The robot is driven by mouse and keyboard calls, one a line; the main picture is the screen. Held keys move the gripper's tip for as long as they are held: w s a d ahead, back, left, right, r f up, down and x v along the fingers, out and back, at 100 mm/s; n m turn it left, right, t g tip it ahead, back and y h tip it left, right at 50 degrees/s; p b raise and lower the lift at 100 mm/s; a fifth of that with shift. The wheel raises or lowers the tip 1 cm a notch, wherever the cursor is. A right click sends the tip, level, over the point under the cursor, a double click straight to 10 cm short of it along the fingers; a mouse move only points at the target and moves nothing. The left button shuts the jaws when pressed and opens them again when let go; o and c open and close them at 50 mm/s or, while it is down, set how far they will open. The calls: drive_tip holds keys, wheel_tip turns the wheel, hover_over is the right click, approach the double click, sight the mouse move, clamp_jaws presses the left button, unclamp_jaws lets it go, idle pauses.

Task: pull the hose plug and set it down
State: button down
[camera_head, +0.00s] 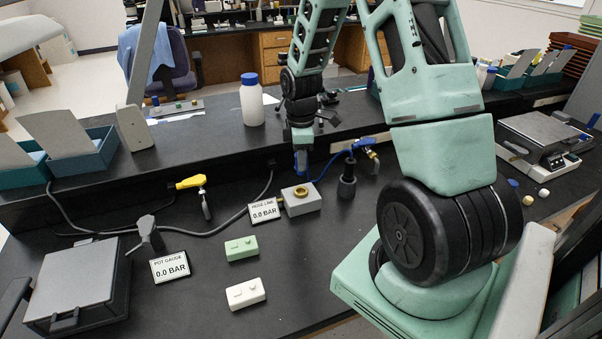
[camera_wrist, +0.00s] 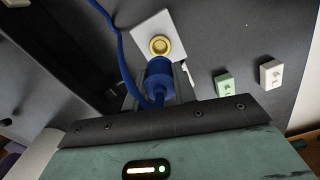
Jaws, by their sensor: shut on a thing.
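The blue hose plug (camera_wrist: 160,78) is held in my gripper (camera_wrist: 160,90), whose jaws are shut on it. In the head view the plug (camera_head: 301,161) shows just below my gripper (camera_head: 301,148). The brass socket (camera_head: 298,191) on a grey block (camera_head: 303,202) lies below the plug. In the wrist view the socket (camera_wrist: 160,45) shows its open hole, and the plug looks apart from it. The blue hose (camera_head: 331,164) runs from the plug to a valve (camera_head: 367,146) at the right. The jaw tips are partly hidden.
A black upright post (camera_head: 347,178) stands right of the block. A hose line display (camera_head: 264,210) reads 0.0 BAR. A green block (camera_head: 241,248) and a white block (camera_head: 246,293) lie nearer. A white bottle (camera_head: 252,100) stands on the raised shelf. Bare bench lies around the green block.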

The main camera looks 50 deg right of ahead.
wheel_tip(320, 180, up, 3)
drive_tip(key=shift+r+p, duration=1.75)
drive_tip(key=shift+p, duration=0.25)
